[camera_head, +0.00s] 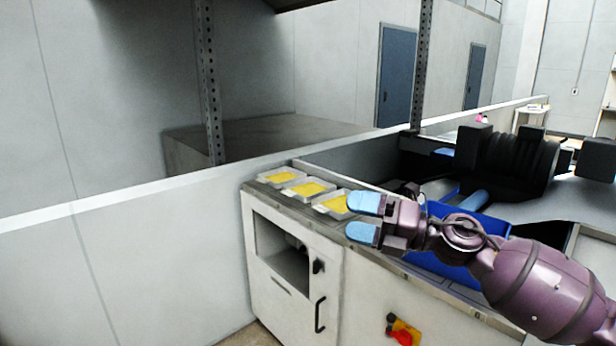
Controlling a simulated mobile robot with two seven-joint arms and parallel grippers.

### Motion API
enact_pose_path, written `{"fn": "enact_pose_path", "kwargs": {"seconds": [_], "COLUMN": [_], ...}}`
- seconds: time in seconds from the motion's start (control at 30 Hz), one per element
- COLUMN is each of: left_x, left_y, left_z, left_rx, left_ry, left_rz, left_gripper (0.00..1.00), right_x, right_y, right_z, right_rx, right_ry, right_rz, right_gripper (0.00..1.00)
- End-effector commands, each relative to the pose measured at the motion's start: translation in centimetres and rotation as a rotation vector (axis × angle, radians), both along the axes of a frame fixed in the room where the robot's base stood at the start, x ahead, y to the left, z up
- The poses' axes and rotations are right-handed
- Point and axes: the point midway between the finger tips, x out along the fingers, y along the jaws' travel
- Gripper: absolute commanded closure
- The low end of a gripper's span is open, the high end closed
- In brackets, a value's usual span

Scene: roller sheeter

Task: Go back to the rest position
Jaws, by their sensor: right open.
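My right gripper (362,218) reaches in from the right on its purple arm. Its two blue-tipped fingers are apart and nothing shows between them. It is over the front edge of the white machine cabinet (292,320), close to the rightmost of three small trays (322,208) with yellow contents. The fingers overlap that tray in the picture; I cannot tell whether they touch it. My left gripper is not in view.
A blue bin (440,262) sits partly hidden behind my right arm. Black roller machinery (505,160) stands at the right. A low white wall (120,255) runs along the left. A red and yellow switch (403,333) and black handles are on the cabinet front.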

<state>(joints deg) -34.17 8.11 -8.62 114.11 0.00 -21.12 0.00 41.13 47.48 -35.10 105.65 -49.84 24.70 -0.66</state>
Motion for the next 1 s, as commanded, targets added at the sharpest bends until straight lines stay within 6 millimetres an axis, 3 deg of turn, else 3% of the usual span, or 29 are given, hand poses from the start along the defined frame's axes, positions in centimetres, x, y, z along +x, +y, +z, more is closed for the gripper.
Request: {"fn": "enact_pose_path", "kwargs": {"seconds": [0.17,0.27,0.47,0.77,1.0], "left_x": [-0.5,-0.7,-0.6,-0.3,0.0], "left_y": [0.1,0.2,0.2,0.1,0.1], "left_z": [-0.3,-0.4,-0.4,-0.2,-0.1], "left_rx": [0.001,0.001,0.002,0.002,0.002], "left_ry": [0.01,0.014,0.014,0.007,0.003], "left_rz": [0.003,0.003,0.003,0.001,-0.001], "left_gripper": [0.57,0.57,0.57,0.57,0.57], "right_x": [1.0,1.3,0.6,-5.1,-12.5], "right_y": [-2.2,-4.2,-8.3,-13.3,-16.1], "right_z": [-2.3,-4.9,-12.2,-24.5,-32.8], "right_rx": [0.394,0.565,0.839,1.146,1.343], "right_ry": [0.306,0.478,0.811,1.24,1.456], "right_rz": [-0.189,-0.298,-0.506,-0.773,-0.933], "right_gripper": [0.13,0.13,0.13,0.13,0.13]}}
